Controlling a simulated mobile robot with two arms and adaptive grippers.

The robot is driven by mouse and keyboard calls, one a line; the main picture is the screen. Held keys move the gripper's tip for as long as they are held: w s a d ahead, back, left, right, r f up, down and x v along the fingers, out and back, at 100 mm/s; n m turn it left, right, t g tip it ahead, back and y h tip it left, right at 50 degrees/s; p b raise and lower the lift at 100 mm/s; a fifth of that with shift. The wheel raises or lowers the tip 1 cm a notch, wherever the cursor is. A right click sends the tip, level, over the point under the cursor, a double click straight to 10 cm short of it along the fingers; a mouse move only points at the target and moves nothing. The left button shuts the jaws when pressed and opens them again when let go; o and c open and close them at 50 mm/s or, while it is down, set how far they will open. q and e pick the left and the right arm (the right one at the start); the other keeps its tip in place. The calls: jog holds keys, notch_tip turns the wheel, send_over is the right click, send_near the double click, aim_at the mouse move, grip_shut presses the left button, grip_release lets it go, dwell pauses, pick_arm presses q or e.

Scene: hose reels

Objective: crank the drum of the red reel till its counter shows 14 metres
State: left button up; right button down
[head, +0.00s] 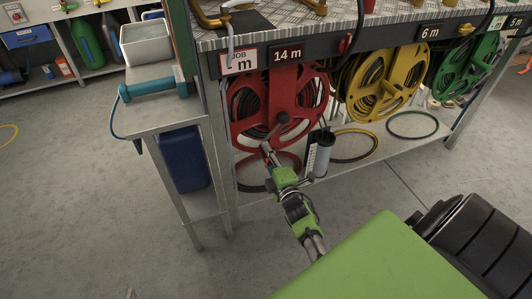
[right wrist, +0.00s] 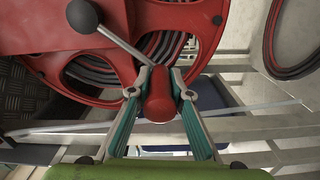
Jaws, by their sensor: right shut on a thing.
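The red reel (head: 248,88) hangs under the workbench, with dark hose wound on its drum; it also fills the upper right wrist view (right wrist: 200,30). The counter (head: 287,55) above it reads 14 m. A grey crank arm (right wrist: 122,47) runs from the dark hub (right wrist: 82,16) to a red handle (right wrist: 158,100). My right gripper (head: 267,150) is at the lower part of the drum. In the right wrist view its fingers (right wrist: 159,88) are shut on the red handle, one on each side. In the head view the gripper mostly hides the handle. My left gripper is not in view.
A yellow reel (head: 412,75) reads 6 m and a green reel (head: 462,70) reads 5 m. A job card (head: 240,61) has its number hidden behind a pale metal hook. A clear cylinder (head: 322,158) stands right of my gripper. A blue container (head: 185,160) stands left.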

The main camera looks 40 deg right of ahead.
jog(key=c, duration=1.8)
grip_release()
jog(key=shift+f, duration=0.15)
jog(key=shift+c, duration=0.2)
jog(key=shift+s, duration=0.1)
jog(key=v, duration=1.1)
jog(key=shift+s, duration=0.4)
